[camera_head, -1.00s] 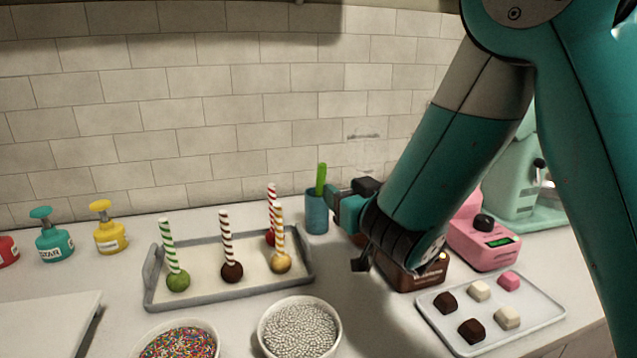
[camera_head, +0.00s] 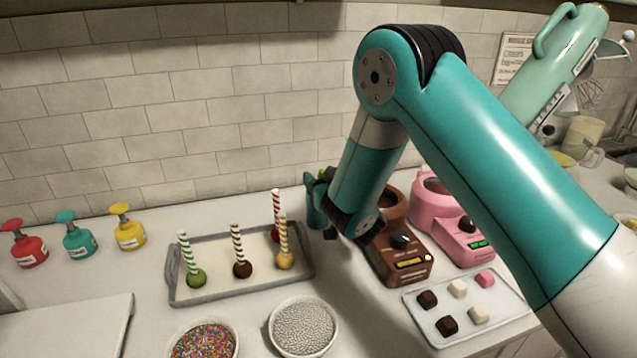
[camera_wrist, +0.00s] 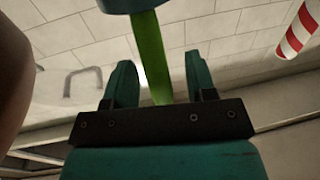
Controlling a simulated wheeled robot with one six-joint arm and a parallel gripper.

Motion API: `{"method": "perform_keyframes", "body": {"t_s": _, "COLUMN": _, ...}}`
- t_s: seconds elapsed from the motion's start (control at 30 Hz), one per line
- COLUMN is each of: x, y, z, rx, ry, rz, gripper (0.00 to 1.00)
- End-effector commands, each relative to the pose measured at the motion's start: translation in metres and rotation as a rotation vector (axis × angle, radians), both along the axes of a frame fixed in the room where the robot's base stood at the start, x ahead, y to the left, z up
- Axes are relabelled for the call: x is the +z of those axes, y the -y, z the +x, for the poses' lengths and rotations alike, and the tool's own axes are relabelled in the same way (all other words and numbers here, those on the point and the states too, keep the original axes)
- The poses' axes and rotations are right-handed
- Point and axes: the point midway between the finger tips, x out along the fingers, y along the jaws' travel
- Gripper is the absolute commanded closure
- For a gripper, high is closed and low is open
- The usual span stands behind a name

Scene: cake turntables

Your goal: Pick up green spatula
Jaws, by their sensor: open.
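The green spatula stands in a teal cup behind the tray. In the wrist view its bright green handle (camera_wrist: 151,55) runs between the two teal fingers of my gripper (camera_wrist: 158,65), which is open with a gap on each side of the handle. The cup (camera_wrist: 132,4) shows at the top edge of that view. In the head view my arm hides most of the gripper, and only a bit of the green spatula (camera_head: 323,174) shows above the cup (camera_head: 314,213).
A grey tray (camera_head: 212,297) with several cake pops stands left of the cup. Brown (camera_head: 404,270) and pink (camera_head: 463,240) melting pots stand close to the right. Bowls of sprinkles (camera_head: 204,341) and silver pearls (camera_head: 303,327) are in front. The tiled wall (camera_head: 180,110) is behind.

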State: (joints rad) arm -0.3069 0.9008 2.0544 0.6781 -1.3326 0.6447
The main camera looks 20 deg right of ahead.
Motion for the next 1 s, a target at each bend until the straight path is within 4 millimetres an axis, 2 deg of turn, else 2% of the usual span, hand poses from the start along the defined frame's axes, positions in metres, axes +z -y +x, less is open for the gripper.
{"method": "perform_keyframes", "body": {"t_s": 0.03, "x": 0.007, "y": 0.000, "z": 0.004, "rx": -0.001, "ry": -0.001, "rz": 0.001, "gripper": 0.49}}
{"method": "perform_keyframes", "body": {"t_s": 0.2, "x": 0.003, "y": -0.002, "z": 0.013, "rx": 0.000, "ry": 0.000, "rz": 0.001, "gripper": 0.49}}
{"method": "perform_keyframes", "body": {"t_s": 0.5, "x": 0.000, "y": -0.002, "z": 0.015, "rx": 0.000, "ry": 0.001, "rz": 0.000, "gripper": 0.49}}
{"method": "perform_keyframes", "body": {"t_s": 0.57, "x": 0.000, "y": -0.002, "z": 0.015, "rx": 0.000, "ry": 0.001, "rz": 0.000, "gripper": 0.60}}
{"method": "perform_keyframes", "body": {"t_s": 0.73, "x": 0.000, "y": -0.002, "z": 0.014, "rx": 0.000, "ry": 0.001, "rz": 0.000, "gripper": 0.99}}
{"method": "perform_keyframes", "body": {"t_s": 1.0, "x": 0.000, "y": -0.003, "z": 0.014, "rx": 0.001, "ry": 0.001, "rz": 0.000, "gripper": 1.00}}
